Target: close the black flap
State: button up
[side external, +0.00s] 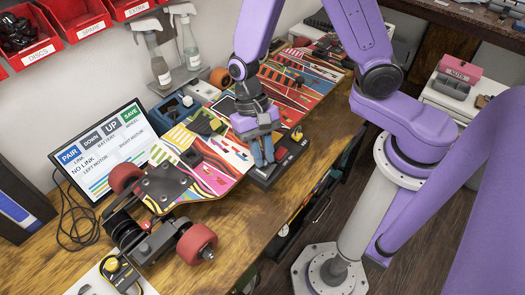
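My gripper (263,160) points down at the near edge of the colourful skateboard deck (228,160). Its two blue fingers are close together, and I cannot tell whether there is a gap between them. A low black box (290,156) lies right beside and partly behind the fingers, and the fingers hide part of it. I cannot make out for sure which dark part is the black flap, or how far open it stands. Contact between fingers and box cannot be told.
Red wheels (196,243) and a black truck stick up at the deck's front end. A display screen (105,152) leans at the wall, with spray bottles (158,62) behind. Small tools lie around the deck.

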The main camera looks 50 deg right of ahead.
grip_shut()
jog(key=shift+d, duration=0.1)
jog(key=shift+s+d+f+n+y, duration=0.15)
jog(key=shift+d+f+y, duration=0.15)
jog(key=shift+y, duration=0.4)
jog(key=shift+w+d+f+n+y, duration=0.15)
jog(key=shift+d+y, duration=0.15)
jog(key=shift+y, duration=0.4)
jog(key=shift+s+d+f+n+y, duration=0.1)
jog(key=shift+d+f+n+y, duration=0.3)
jog(key=shift+y, duration=0.8)
jog(key=o, duration=0.6)
grip_release()
jog(key=shift+c, duration=0.2)
